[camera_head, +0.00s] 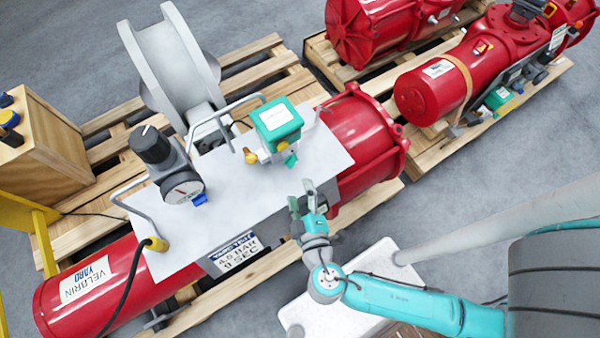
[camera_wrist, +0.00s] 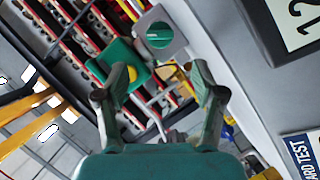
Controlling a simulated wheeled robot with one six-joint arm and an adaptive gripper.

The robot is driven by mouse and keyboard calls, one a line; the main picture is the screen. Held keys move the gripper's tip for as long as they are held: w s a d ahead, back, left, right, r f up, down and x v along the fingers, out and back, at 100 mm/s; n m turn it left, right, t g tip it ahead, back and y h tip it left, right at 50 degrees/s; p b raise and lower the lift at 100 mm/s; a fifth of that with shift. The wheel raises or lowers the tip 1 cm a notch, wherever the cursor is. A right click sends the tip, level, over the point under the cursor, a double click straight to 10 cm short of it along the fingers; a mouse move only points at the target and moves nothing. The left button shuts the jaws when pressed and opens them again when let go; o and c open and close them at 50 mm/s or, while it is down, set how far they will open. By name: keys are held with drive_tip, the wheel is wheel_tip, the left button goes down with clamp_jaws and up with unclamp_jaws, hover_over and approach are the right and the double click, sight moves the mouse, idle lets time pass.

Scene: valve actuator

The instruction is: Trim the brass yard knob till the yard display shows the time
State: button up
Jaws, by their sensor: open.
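My gripper (camera_head: 302,197) is open and empty, beside the near edge of the white plate and to the right of the teal unit. In the wrist view its two fingers (camera_wrist: 163,100) stand apart with nothing between them. A small brass-yellow knob (camera_head: 251,157) sits at the lower left of a teal box with a pale face (camera_head: 277,118) on the plate. I cannot read this face or tell if it is the yard display. A sign (camera_head: 236,253) on the plate's front reads YARD TEST, 4.5 BAR, 9 SEC; part of it shows in the wrist view (camera_wrist: 302,155).
A black-topped regulator (camera_head: 152,146) and a round gauge (camera_head: 183,190) stand left on the plate. Bent metal handles (camera_head: 220,118) rise from it. The red actuator (camera_head: 365,140) lies on a pallet. A wooden box (camera_head: 45,150) stands at far left.

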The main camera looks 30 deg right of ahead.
sight(286, 164)
drive_tip(key=shift+w+a+r, duration=0.1)
drive_tip(key=shift+w+a, duration=0.05)
drive_tip(key=shift+a, duration=0.05)
drive_tip(key=c, duration=0.7)
drive_tip(key=w+a+r+h, duration=0.1)
drive_tip(key=w+a+r+m+g+h, duration=0.1)
drive_tip(key=a, duration=0.1)
drive_tip(key=shift+a+r+m+g, duration=0.1)
drive_tip(key=shift+r+m+g, duration=0.1)
drive_tip(key=shift+m+g, duration=0.1)
clamp_jaws()
drive_tip(key=a+r+m+g+h, duration=0.1)
drive_tip(key=a+r+g, duration=0.15)
drive_tip(key=a, duration=0.25)
drive_tip(key=x, duration=0.6)
drive_tip(key=s+x, duration=0.1)
drive_tip(key=x, duration=0.2)
drive_tip(key=shift+w+d+f, duration=0.3)
drive_tip(key=shift+d+f, duration=0.15)
drive_tip(key=shift+f, duration=0.1)
drive_tip(key=shift+s+d+f, duration=0.1)
drive_tip(key=shift+d+f, duration=0.6)
drive_tip(key=shift+d, duration=0.2)
drive_tip(key=shift+d+f, duration=0.4)
drive_tip(key=shift+d, duration=0.1)
drive_tip(key=shift+f+h, duration=0.1)
drive_tip(key=shift+h, duration=0.2)
